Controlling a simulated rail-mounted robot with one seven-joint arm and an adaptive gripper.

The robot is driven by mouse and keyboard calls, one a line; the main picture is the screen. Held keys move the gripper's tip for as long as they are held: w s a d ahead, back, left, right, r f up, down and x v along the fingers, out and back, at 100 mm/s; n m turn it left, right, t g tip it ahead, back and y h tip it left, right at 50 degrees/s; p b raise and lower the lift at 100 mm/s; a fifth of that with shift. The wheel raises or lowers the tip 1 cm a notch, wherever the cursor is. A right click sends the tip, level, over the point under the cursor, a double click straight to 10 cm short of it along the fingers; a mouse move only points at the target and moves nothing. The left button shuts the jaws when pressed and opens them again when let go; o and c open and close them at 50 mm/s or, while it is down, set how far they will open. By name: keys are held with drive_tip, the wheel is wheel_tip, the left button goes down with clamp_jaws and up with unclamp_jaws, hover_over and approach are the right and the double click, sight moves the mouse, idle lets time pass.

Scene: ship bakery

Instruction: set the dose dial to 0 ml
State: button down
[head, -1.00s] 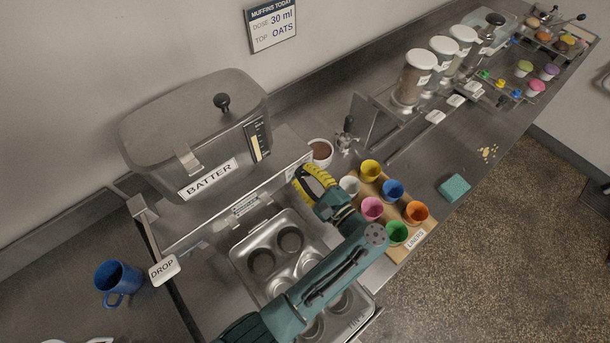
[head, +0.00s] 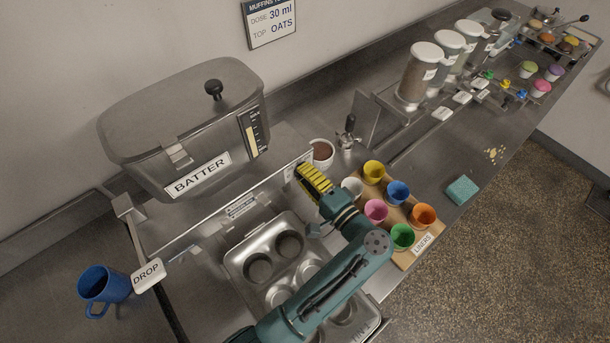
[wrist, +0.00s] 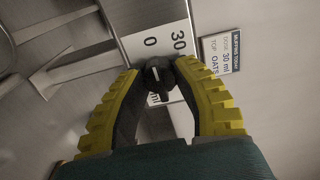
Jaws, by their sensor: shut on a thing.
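The dose dial (wrist: 157,73) is a small dark round knob with a short pale mark, set on a pale plate (wrist: 153,25) printed with 0 and 30. In the wrist view the 0 is above the knob and the 30 is up and right. I cannot tell exactly which number the mark points at. My gripper (wrist: 159,72) has its yellow fingers on both sides of the knob, shut on it. In the head view my gripper (head: 313,180) is at the front panel of the batter dispenser (head: 185,125) and hides the dial.
A wall sign (head: 269,22) reads dose 30 ml, top oats. Coloured liners stand in a tray (head: 428,241) just right of my gripper. A muffin tin (head: 236,262) lies below my arm. A DROP lever (head: 147,275) and a blue mug (head: 103,288) are at left.

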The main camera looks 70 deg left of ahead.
idle(0.3)
drive_tip(key=c, duration=0.7)
unclamp_jaws()
drive_tip(key=shift+o, duration=0.2)
drive_tip(key=v, duration=1.2)
